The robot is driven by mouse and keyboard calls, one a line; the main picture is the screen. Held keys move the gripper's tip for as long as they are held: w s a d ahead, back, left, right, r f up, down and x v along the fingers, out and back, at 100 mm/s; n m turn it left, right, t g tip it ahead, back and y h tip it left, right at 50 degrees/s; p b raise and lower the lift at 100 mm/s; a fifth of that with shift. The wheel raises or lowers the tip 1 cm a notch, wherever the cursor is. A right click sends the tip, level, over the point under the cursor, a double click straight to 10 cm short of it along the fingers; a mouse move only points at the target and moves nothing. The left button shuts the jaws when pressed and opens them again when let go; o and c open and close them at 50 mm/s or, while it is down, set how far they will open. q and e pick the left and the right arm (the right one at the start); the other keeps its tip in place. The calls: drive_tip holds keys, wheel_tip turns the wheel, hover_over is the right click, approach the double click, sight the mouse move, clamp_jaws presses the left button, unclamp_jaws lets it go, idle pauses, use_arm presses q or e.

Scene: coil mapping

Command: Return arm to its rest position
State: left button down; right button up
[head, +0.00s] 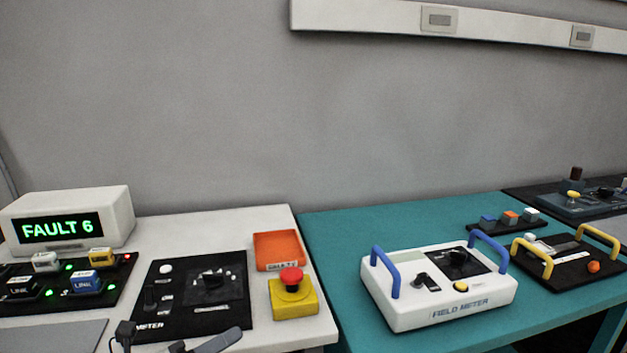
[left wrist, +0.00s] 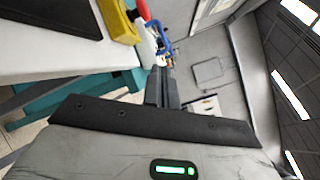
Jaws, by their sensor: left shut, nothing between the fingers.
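My left gripper (left wrist: 158,72) shows in the left wrist view with its dark fingers together and nothing between them. In the head view, a dark grey piece that looks like its fingers (head: 236,332) shows at the bottom edge, in front of the black meter panel (head: 235,308). I cannot tell whether it touches anything. The rest of the left arm is out of the head view. My right gripper is not in view.
The white table (head: 300,334) holds a "FAULT 6" display (head: 118,210), an orange tray (head: 277,250) and a yellow box with a red button (head: 294,309). The teal table (head: 350,225) holds a white field meter (head: 410,310) with blue handles.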

use_arm(q)
drive_tip(key=s+f+n+y, duration=0.5)
drive_tip(key=s+f+n, duration=0.3)
drive_tip(key=n, duration=0.8)
drive_tip(key=s+f+n+g+y, duration=0.1)
drive_tip(key=s+f+n+y, duration=0.4)
drive_tip(key=n, duration=1.1)
drive_tip(key=s+f, duration=0.3)
drive_tip(key=f, duration=0.3)
drive_tip(key=shift+s+a+f+n+y, duration=0.15)
drive_tip(key=shift+a+f+n+y, duration=0.15)
drive_tip(key=shift+a+f, duration=0.05)
